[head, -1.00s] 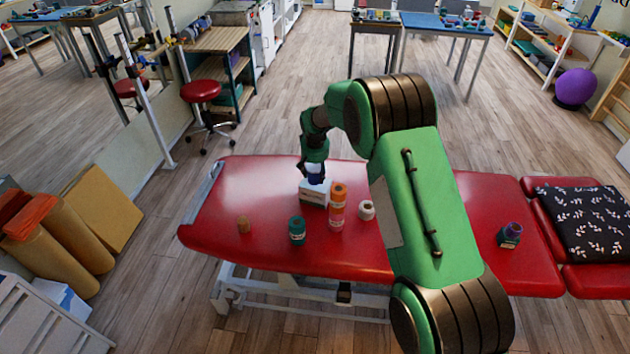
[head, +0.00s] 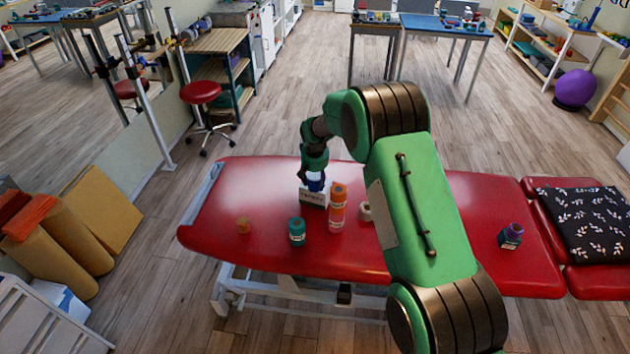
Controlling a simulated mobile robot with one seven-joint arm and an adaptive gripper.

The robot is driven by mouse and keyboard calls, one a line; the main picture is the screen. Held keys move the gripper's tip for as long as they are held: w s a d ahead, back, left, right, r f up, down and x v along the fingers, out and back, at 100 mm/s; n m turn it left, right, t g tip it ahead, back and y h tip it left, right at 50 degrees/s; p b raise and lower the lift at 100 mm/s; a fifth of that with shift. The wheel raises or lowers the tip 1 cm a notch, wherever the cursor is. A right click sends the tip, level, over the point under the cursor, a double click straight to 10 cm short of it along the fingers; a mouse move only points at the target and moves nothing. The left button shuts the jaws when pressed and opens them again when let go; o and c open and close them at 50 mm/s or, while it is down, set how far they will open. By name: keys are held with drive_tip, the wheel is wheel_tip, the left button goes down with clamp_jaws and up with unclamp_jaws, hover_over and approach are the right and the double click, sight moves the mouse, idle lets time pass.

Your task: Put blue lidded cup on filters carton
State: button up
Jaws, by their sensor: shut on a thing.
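The blue lidded cup (head: 316,185) is in my gripper (head: 315,178), whose fingers are shut on it. The filters carton (head: 311,199), a white box with dark print, stands on the red treatment table directly below the cup. The cup is at the carton's top face; I cannot tell whether it touches it. My fingers hide part of the cup, and the orange bottle covers the carton's right end.
On the red table (head: 265,185) stand an orange bottle (head: 338,210), a teal jar (head: 297,232), a small brown item (head: 243,226), a white roll (head: 366,211) partly behind my arm, and a purple-topped bottle (head: 511,236).

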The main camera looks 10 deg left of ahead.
drive_tip(key=shift+f, duration=0.1)
drive_tip(key=o, duration=1.3)
drive_tip(key=shift+o, duration=0.2)
drive_tip(key=p+v, duration=0.2)
drive_tip(key=v, duration=0.9)
drive_tip(key=shift+r, duration=0.4)
drive_tip(key=shift+s+r, duration=0.15)
drive_tip(key=shift+r, duration=0.05)
